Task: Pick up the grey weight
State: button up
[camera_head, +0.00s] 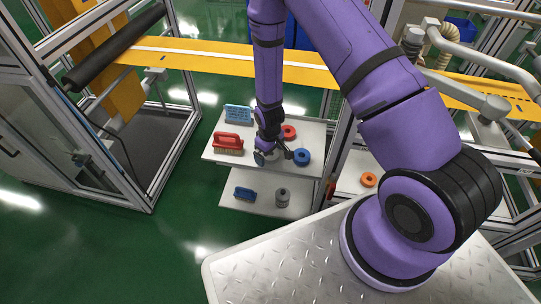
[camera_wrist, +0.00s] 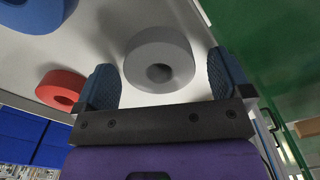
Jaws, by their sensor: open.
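The grey weight, a thick ring with a centre hole, lies on a pale shelf in the wrist view (camera_wrist: 158,42). It sits between and just beyond the two blue-padded fingers of my gripper (camera_wrist: 160,66), with a gap on each side. My gripper is open and holds nothing. In the head view my gripper (camera_head: 272,156) is low over the upper shelf (camera_head: 225,157), pointing down. There the grey weight is mostly hidden by the gripper and cannot be made out clearly.
A blue ring (camera_head: 301,156) and a red ring (camera_head: 288,131) lie close to my gripper. The lower shelf (camera_head: 262,206) holds a blue item (camera_head: 245,193) and a grey bottle-like thing (camera_head: 282,197).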

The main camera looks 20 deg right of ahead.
jog(key=shift+f, duration=0.1)
jog(key=c, duration=1.3)
